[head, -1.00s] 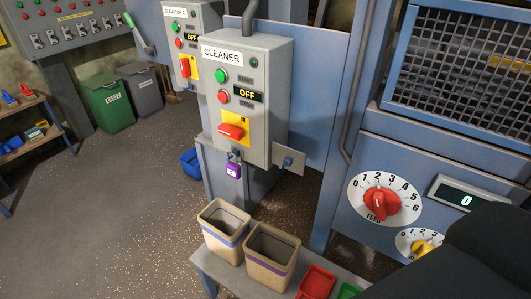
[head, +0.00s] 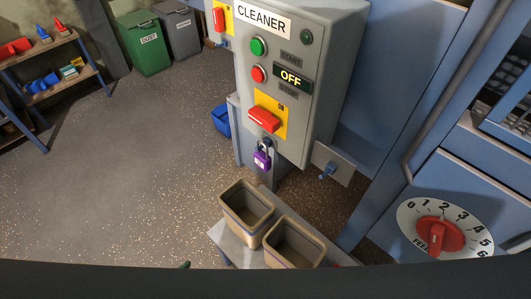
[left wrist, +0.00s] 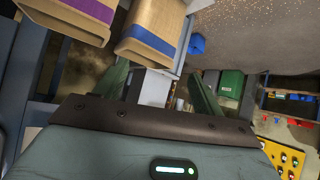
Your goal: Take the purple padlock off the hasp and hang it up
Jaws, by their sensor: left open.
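The purple padlock (head: 262,159) hangs by its shackle from the hasp (head: 268,143) at the lower front of the grey CLEANER box (head: 290,65), under the red switch handle (head: 263,118). A grey plate with a blue peg (head: 328,170) sticks out at the box's lower right, and nothing hangs on it. My left gripper shows in the left wrist view (left wrist: 160,68) with its green fingers apart and empty. In the head view only a small green tip of it (head: 185,265) shows at the bottom, well below the padlock. My right gripper is not in view.
Two tan bins (head: 247,213) stand on a grey bench (head: 228,240) below the box. They also show close to my left fingers in the left wrist view (left wrist: 150,40). A blue bin (head: 221,120) is on the floor behind. Open floor lies left.

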